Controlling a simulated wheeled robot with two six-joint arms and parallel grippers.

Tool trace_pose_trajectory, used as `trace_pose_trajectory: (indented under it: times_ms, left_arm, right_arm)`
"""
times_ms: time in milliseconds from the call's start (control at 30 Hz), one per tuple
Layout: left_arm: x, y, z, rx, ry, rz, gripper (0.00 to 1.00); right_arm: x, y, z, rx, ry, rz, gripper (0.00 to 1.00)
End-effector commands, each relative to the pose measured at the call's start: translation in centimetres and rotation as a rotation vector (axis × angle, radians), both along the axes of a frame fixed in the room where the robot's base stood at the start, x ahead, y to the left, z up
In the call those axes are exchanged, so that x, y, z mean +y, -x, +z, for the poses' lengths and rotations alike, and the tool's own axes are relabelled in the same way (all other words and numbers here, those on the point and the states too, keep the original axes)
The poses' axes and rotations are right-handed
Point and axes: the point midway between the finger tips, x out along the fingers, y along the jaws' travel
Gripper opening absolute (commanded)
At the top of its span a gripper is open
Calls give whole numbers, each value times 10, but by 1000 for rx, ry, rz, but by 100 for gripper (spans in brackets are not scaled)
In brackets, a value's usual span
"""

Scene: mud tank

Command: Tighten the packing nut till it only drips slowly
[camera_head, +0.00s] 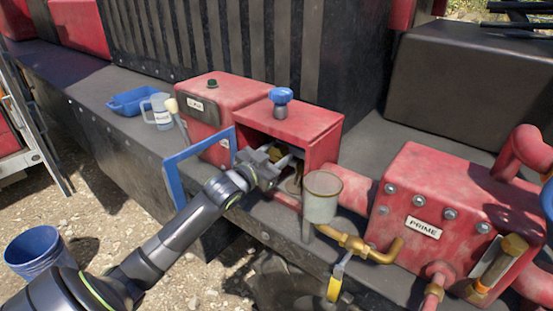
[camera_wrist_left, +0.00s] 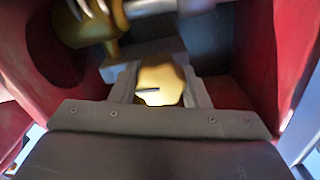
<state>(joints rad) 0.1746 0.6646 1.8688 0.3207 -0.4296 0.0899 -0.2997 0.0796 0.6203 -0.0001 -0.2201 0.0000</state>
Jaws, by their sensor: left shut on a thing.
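The brass packing nut (camera_wrist_left: 160,80) sits between the two fingers of my left gripper (camera_wrist_left: 160,95) in the left wrist view, with a short dark mark on its face. In the head view my left gripper (camera_head: 283,163) reaches into the open front of a red housing (camera_head: 300,122) and is shut on the nut, whose brass (camera_head: 275,153) shows only in part. More brass fittings (camera_wrist_left: 85,25) and a pale shaft show behind it in the wrist view. The gripper hides much of the housing's inside. I cannot make out any drip. My right gripper is not in view.
A blue-framed flap (camera_head: 182,166) stands open left of the housing. A blue bucket (camera_head: 38,253) is on the ground.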

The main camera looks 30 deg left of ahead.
Motion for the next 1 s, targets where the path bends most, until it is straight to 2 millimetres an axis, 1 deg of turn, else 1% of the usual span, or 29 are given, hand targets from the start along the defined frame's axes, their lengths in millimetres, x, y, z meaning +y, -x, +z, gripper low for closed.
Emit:
trace_pose_trajectory:
  times_ms: [33,300,500,867,900,1000]
  left_arm:
    - [0,0,-1,-4,-31,-1,19]
    - [0,0,0,-14,-148,-1,19]
    - [0,0,0,-16,-181,-1,19]
    - [0,0,1,-16,-184,-1,19]
    - [0,0,1,-16,-184,-1,43]
    - [0,0,1,-16,-183,-1,56]
  right_arm:
    - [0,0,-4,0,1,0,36]
    - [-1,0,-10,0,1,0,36]
    - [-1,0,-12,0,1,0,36]
    - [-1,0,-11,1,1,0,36]
    - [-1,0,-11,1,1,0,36]
    - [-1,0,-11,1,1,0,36]
